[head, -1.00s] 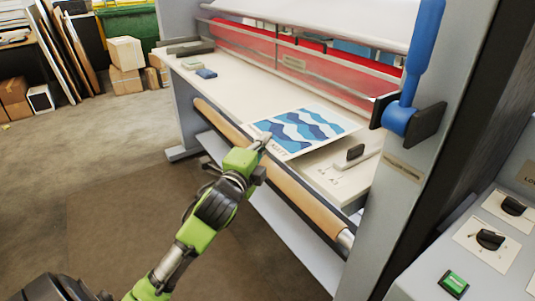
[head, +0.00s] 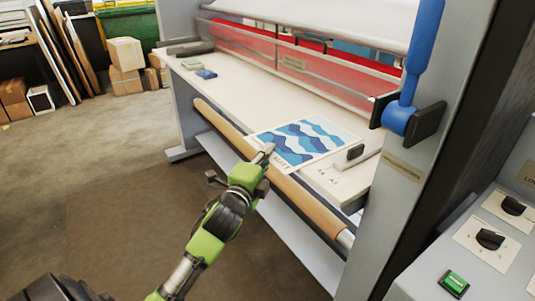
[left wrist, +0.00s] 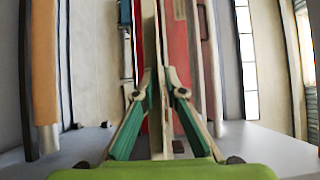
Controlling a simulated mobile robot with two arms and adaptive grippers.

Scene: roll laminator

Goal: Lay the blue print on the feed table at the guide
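The blue print (head: 308,141), a white sheet with blue waves and lettering along its near edge, lies flat at or just over the feed table (head: 235,102). My left gripper (head: 266,153) is at the print's near left edge, over the front roller. In the left wrist view its fingers (left wrist: 164,85) close on a thin sheet seen edge-on, which hides the print's face. My right gripper is not in view.
A brown roller (head: 300,205) runs along the table's front. A clear red-tinted guard (head: 290,62) stands behind the table. A blue handle (head: 410,75) is at the right post. A control panel (head: 490,240) is at right.

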